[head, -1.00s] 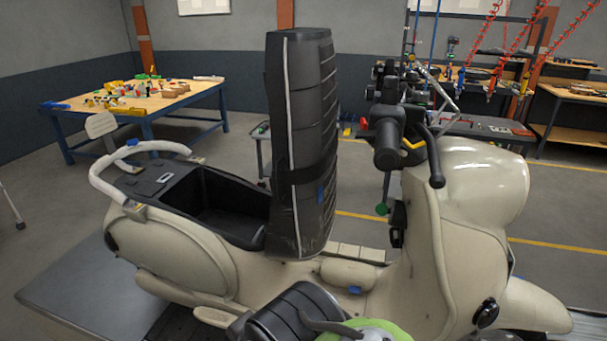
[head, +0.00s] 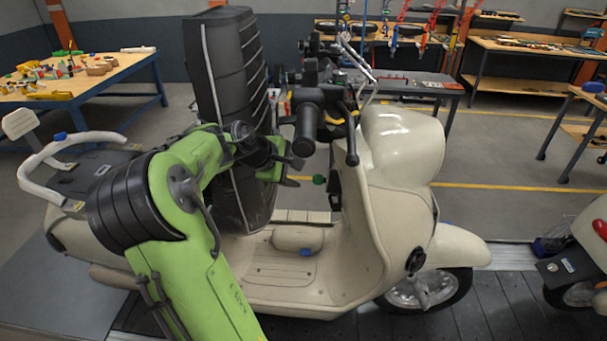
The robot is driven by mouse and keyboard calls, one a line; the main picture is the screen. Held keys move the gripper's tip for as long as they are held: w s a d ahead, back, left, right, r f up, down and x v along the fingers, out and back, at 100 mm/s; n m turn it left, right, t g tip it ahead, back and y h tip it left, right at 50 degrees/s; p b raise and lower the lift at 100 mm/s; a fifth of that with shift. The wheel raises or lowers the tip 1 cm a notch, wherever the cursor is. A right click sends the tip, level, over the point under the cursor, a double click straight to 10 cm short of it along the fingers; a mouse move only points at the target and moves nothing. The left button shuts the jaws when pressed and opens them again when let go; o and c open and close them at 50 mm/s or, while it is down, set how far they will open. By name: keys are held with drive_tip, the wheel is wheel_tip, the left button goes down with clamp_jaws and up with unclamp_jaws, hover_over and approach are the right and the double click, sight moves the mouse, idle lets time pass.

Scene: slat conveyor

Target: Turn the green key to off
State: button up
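The green key (head: 319,179) shows as a small round green head on the inner side of the cream scooter's (head: 372,235) front shield, below the handlebar. Which way it is turned is too small to tell. My gripper (head: 293,172) is just left of the key, at about its height, pointing right. Its dark fingers look apart, with nothing between them, and a small gap shows between them and the key in the picture. My green arm reaches up from the bottom and hides part of the scooter's rear.
The black seat (head: 225,75) stands raised upright behind my gripper. The handlebar grip (head: 306,130) hangs close above it. The scooter stands on a dark slat conveyor (head: 470,310), with part of another scooter (head: 590,260) at right. The footboard area below the gripper is open.

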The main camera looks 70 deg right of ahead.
sight(316, 179)
drive_tip(key=x, duration=1)
drive_tip(key=shift+d+f+p, duration=0.2)
drive_tip(key=shift+f+p, duration=0.05)
drive_tip(key=shift+p, duration=0.05)
drive_tip(key=shift+c, duration=0.3)
drive_tip(key=c, duration=1)
drive_tip(key=o, duration=0.4)
drive_tip(key=c, duration=0.3)
drive_tip(key=shift+r, duration=0.1)
drive_tip(key=shift+a+r+y+p, duration=0.1)
drive_tip(key=shift+y+p, duration=0.2)
drive_tip(key=shift+p, duration=0.35)
